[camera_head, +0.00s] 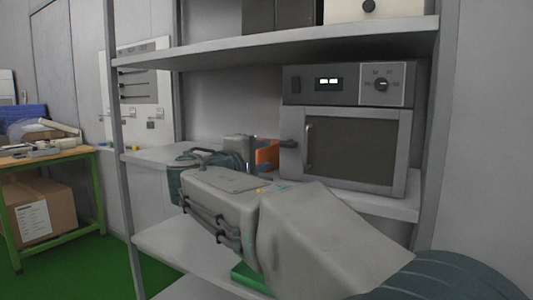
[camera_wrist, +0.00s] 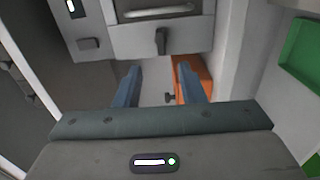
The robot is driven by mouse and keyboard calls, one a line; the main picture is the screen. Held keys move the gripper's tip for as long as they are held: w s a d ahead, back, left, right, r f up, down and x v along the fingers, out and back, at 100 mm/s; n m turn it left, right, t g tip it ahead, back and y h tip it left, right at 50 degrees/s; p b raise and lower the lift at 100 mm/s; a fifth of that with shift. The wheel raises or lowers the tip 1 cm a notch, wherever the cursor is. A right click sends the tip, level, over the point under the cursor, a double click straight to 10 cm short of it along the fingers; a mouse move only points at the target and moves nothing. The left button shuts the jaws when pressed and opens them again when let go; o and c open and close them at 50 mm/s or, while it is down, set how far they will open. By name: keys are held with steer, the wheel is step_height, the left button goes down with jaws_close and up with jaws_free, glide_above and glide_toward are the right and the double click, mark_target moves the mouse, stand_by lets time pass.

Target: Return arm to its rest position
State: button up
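My arm reaches from the lower right of the head view into the shelf's middle level. My gripper (camera_wrist: 160,75) shows in the wrist view with its two blue-grey fingers apart. Nothing is clearly held between them. A small dark knob shows in the gap, seemingly beyond the fingers. An orange object (camera_wrist: 201,72) lies beside and partly behind the right finger. It also shows in the head view (camera_head: 267,154), left of the oven (camera_head: 354,146). In the head view my wrist hides most of the fingers.
The grey shelf unit has a board (camera_head: 280,50) above my arm and a post (camera_head: 117,120) at its left. A green object (camera_head: 250,278) lies below my forearm. At far left stands a green-framed table (camera_head: 100,190) with a cardboard box (camera_head: 42,211) under it.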

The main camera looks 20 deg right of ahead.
stand_by(0.4)
steer(key=s+f+m+g+y+p, duration=0.3)
steer(key=s+g+y+p, duration=0.3)
steer(key=s+p, duration=0.9)
steer(key=s+a+r+m+g+y+p, duration=0.2)
steer(key=s+a+y+p, duration=0.6)
steer(key=p, duration=1)
steer(key=s+m, duration=0.1)
steer(key=m, duration=0.1)
steer(key=shift+s+m+p, duration=0.2)
steer(key=shift+m+p, duration=0.1)
steer(key=shift+p, duration=0.1)
